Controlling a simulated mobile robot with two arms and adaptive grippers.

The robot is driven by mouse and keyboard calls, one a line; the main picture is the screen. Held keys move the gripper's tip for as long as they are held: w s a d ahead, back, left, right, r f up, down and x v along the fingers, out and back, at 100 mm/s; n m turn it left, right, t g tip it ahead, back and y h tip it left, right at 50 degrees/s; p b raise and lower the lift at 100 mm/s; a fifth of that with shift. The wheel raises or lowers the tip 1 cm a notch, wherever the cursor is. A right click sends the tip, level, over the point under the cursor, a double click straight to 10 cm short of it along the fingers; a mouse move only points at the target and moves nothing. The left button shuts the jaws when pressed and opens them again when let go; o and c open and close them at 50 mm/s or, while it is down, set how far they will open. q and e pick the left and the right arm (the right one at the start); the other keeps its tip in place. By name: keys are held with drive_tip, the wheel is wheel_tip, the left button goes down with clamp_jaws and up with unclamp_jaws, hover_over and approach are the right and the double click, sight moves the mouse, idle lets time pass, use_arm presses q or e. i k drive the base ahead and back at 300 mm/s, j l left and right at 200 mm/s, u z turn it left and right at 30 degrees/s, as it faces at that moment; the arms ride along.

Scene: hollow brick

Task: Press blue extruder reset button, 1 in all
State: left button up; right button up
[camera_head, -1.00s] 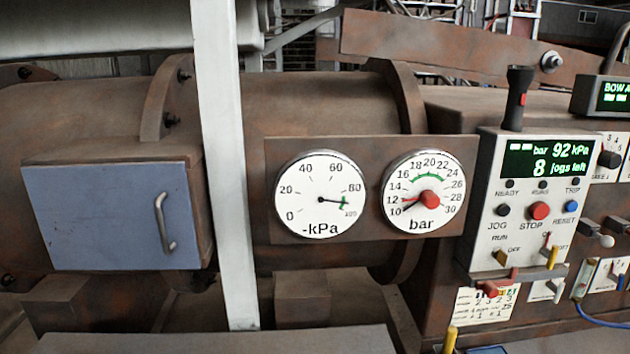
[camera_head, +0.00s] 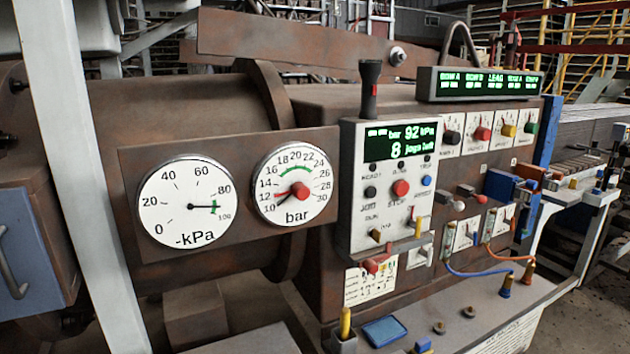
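The extruder control box (camera_head: 388,190) is a pale panel right of centre in the head view. Its green display (camera_head: 400,140) reads bar 92 kPa and 8 jogs left. The blue reset button (camera_head: 426,181) is at the right of the button row, beside the red STOP button (camera_head: 400,189) and a dark jog button (camera_head: 370,192). Nothing covers the blue button. Neither of my grippers is in view.
Two round gauges, -kPa (camera_head: 187,203) and bar (camera_head: 293,186), sit left of the box. A row of coloured knobs (camera_head: 482,133) is to its right. A ledge (camera_head: 480,315) below holds small items. A pale post (camera_head: 85,190) stands at left.

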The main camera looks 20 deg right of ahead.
sight(427, 181)
drive_tip(key=z, duration=1.3)
